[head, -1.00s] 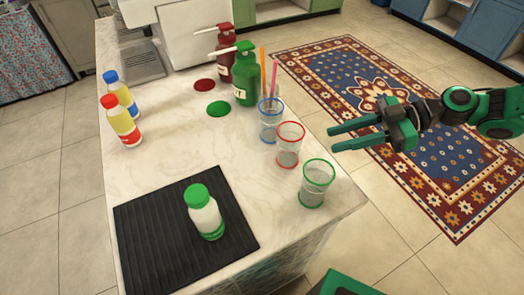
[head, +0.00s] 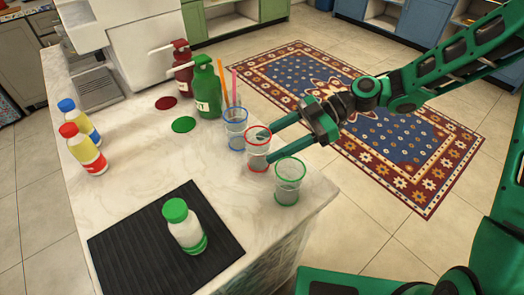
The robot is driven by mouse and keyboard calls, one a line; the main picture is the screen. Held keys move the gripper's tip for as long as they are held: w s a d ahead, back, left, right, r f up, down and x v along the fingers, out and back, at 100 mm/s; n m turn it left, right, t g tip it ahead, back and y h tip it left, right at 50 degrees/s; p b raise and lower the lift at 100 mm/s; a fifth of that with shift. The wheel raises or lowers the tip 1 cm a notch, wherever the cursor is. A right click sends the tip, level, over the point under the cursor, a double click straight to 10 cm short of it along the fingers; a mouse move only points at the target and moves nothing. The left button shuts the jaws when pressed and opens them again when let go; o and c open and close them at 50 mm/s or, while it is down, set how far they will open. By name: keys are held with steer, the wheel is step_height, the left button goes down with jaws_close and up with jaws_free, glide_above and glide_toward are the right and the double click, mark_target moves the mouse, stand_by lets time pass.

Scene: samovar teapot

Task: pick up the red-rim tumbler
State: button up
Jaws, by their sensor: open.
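The red-rim tumbler (head: 257,160) is a clear cup with a red rim, upright near the right edge of the counter. It stands between the blue-rim tumbler (head: 235,142) and the green-rim tumbler (head: 287,194). My gripper (head: 268,144) is open and comes in from the right, at the tumbler's upper right side. One finger shows by the far side of the rim and the other overlaps the right wall in the picture. I cannot tell whether either finger touches it or how far they reach around it.
Orange and pink straws stand at the blue-rim tumbler. Behind are a green pump bottle (head: 206,90) and a dark red one (head: 182,68). A white bottle with a green cap (head: 185,232) stands on the black mat (head: 125,252). The counter's middle (head: 135,155) is clear.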

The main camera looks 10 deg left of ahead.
mark_target(249, 157)
steer(key=x, duration=0.8)
steer(key=shift+s+f, duration=0.1)
steer(key=shift+s, duration=0.1)
steer(key=c, duration=0.8)
